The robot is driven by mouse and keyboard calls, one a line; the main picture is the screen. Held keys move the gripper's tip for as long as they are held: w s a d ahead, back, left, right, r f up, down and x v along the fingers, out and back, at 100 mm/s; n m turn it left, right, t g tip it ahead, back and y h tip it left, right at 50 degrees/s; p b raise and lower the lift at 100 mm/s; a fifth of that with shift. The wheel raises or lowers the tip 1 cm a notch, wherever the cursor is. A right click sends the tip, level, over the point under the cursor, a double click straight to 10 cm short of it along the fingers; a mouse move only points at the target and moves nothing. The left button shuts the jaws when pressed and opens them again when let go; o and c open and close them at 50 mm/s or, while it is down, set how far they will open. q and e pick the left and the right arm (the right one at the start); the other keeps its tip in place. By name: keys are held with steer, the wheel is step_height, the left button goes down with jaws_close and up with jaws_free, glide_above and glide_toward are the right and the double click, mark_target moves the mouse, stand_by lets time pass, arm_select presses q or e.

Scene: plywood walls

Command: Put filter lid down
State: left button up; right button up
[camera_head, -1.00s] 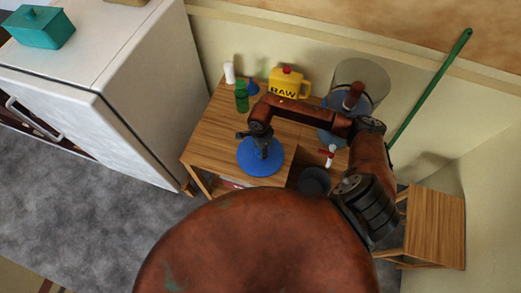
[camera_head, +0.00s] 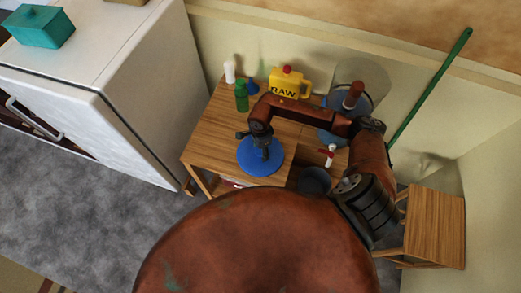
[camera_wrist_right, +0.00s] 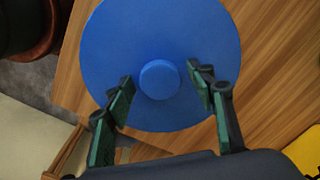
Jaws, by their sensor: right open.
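The filter lid (camera_head: 252,163) is a round blue disc with a small round knob. It lies flat on the wooden table (camera_head: 207,147), near its front edge. My right gripper (camera_head: 262,155) is above the lid. In the right wrist view the lid (camera_wrist_right: 205,40) fills the upper middle, and the right gripper (camera_wrist_right: 160,85) has its two fingers open on either side of the knob, with gaps between fingers and knob. I cannot tell how high the fingertips are above the lid. My left gripper is not in view.
A yellow RAW jug (camera_head: 285,84), a green bottle (camera_head: 241,97) and a white bottle (camera_head: 230,72) stand at the table's back. A blue and clear filter container (camera_head: 335,128) is behind my right arm. A white fridge (camera_head: 130,90) stands left; a wooden stool (camera_head: 436,225) is right.

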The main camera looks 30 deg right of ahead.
mark_target(260, 151)
step_height(260, 151, up, 12)
steer(key=b, duration=0.1)
stand_by(0.5)
